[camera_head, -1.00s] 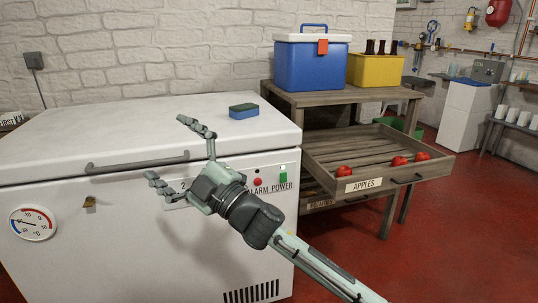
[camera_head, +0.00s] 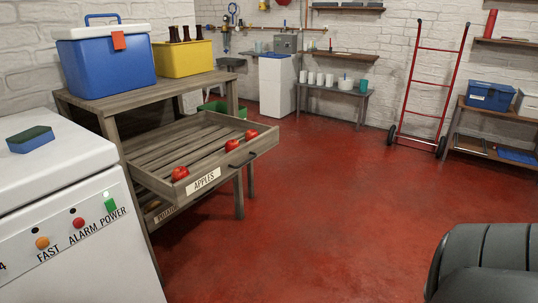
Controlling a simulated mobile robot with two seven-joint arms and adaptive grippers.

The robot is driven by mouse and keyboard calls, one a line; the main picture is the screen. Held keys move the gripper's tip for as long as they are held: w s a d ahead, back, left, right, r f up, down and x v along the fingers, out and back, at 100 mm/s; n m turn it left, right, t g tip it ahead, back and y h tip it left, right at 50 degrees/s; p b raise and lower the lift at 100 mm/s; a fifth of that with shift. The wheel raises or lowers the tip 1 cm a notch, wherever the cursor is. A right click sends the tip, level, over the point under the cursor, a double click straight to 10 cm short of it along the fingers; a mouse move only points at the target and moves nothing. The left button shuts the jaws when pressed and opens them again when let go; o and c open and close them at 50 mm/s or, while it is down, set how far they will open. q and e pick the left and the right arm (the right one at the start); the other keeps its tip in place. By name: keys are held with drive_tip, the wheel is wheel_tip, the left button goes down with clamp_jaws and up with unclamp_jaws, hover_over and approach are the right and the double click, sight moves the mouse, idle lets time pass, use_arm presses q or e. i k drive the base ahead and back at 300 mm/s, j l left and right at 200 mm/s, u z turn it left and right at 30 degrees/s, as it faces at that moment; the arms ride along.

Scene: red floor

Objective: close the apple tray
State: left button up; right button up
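The apple tray (camera_head: 262,143) is a wooden slatted drawer pulled out from the wooden rack (camera_head: 150,96), right of the freezer. It has a white "APPLES" label (camera_head: 204,181) and a dark handle (camera_head: 243,160) on its front. Three red apples lie in it along the front: one at the left (camera_head: 180,173), one in the middle (camera_head: 231,145) and one at the right (camera_head: 251,134). Neither gripper is in view. A dark rounded part (camera_head: 485,262) at the bottom right looks like part of my own arm, with no fingers showing.
A white freezer (camera_head: 70,170) with a sponge (camera_head: 30,139) on its lid stands at the left. A blue cooler (camera_head: 105,62) and a yellow crate with bottles (camera_head: 183,58) top the rack. A red hand truck (camera_head: 428,85) leans at the back. The red floor right of the tray is clear.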

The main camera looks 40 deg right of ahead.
sight(207, 173)
drive_tip(key=i+z, duration=0.3)
drive_tip(key=z, duration=0.2)
drive_tip(key=i+j+z, duration=0.25)
drive_tip(key=z, duration=0.2)
drive_tip(key=i+j+z, duration=0.3)
drive_tip(key=z, duration=0.2)
drive_tip(key=l+u, duration=0.1)
drive_tip(key=u, duration=0.45)
drive_tip(key=k, duration=0.05)
